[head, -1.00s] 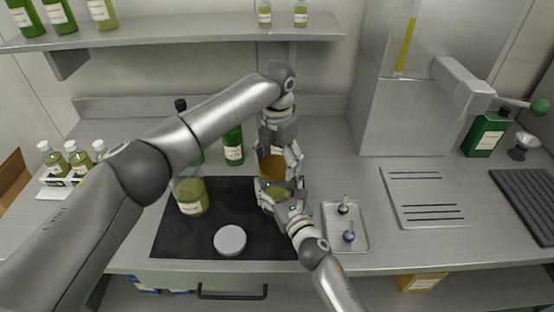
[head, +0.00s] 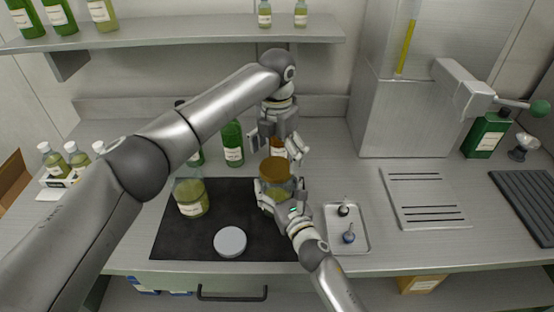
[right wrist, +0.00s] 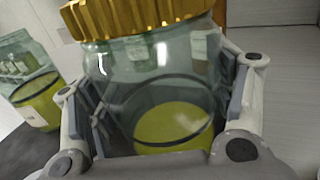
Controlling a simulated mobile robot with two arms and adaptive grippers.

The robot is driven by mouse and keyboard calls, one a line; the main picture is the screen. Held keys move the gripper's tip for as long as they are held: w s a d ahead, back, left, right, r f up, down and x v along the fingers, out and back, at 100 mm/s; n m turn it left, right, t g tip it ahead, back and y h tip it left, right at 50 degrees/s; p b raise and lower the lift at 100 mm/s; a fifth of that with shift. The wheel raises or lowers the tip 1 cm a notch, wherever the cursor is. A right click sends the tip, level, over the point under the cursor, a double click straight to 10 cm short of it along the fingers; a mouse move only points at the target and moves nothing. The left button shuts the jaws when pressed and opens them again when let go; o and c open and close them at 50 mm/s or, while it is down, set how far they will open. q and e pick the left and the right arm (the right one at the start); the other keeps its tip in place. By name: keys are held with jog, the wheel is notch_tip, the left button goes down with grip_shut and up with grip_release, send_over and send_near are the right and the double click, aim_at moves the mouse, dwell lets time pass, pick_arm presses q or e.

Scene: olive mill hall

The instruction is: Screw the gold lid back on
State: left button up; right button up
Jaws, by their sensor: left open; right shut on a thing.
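The gold lid (head: 273,169) sits on top of a glass jar (head: 277,192) of yellow-green liquid. In the right wrist view the ribbed gold lid (right wrist: 135,17) covers the mouth of the jar (right wrist: 160,75); whether its threads are engaged I cannot tell. My right gripper (head: 280,190) is shut around the jar's body, with a finger on each side in the right wrist view (right wrist: 165,110). My left gripper (head: 279,151) is open, above and behind the lid, and apart from it.
A second jar (head: 191,197) and a white round lid (head: 230,241) are on the dark mat (head: 180,240). A small tray (head: 345,243) with two stoppers lies to the right. Green bottles (head: 232,143) stand behind, near my left arm.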

pick_arm(q)
notch_tip(320, 180, up, 2)
jog(key=shift+r, duration=0.1)
